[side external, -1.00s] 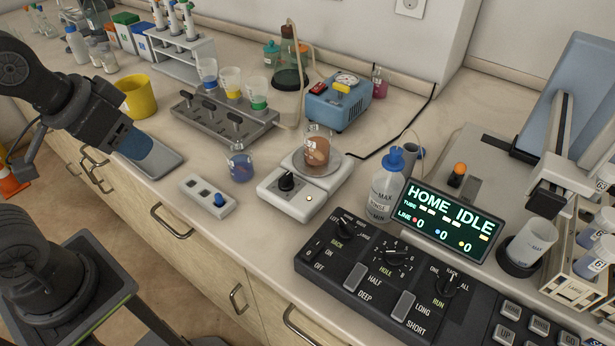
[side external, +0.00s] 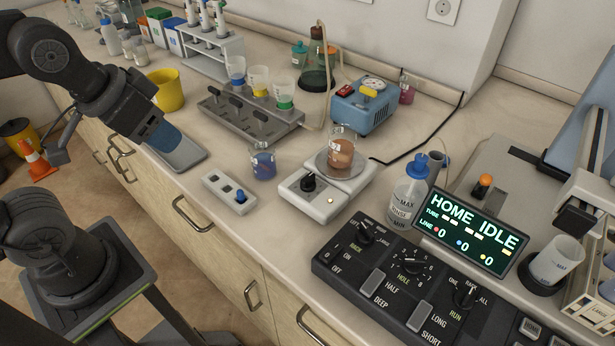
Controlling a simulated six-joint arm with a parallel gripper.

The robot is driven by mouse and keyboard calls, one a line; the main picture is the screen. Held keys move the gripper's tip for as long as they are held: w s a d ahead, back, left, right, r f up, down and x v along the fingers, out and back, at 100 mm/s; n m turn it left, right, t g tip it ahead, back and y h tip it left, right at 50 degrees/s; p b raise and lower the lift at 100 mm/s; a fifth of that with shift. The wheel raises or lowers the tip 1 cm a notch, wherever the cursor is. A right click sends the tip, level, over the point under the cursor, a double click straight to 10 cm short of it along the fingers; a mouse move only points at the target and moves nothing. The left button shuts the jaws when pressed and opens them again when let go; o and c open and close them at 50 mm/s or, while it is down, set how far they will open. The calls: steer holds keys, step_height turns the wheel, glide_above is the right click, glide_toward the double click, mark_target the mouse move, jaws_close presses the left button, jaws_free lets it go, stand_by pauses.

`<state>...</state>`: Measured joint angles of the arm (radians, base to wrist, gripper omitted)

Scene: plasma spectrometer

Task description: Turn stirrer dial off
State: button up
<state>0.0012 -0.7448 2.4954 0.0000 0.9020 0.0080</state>
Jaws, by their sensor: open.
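The stirrer (side external: 352,196) is a white box in the middle of the bench. Its black dial (side external: 308,182) is on the left part of its top, with a pale pointer mark whose exact setting is too small to read. A small lamp (side external: 331,201) glows yellowish near its front corner. A beaker of brown liquid (side external: 341,150) stands on its round plate. My gripper (side external: 160,134) is open, at the left over a grey tray, well apart from the dial. Its fingertips are hard to make out against something blue there.
A small box with a blue knob (side external: 229,193) and a beaker of blue liquid (side external: 263,162) stand between my gripper and the stirrer. A rinse bottle (side external: 407,196) and a black control panel (side external: 395,278) are to the right. A yellow cup (side external: 167,90) stands behind my gripper.

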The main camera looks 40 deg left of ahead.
steer(key=w+d+r+m+g, duration=0.2)
steer(key=w+d+m+g, duration=0.15)
steer(key=w+m, duration=0.55)
steer(key=m+g, duration=0.2)
steer(key=m, duration=0.7)
glide_toward(308, 177)
step_height(308, 177, down, 9)
steer(key=shift+w+f, duration=0.1)
steer(key=shift+c, duration=0.2)
steer(key=c, duration=0.6)
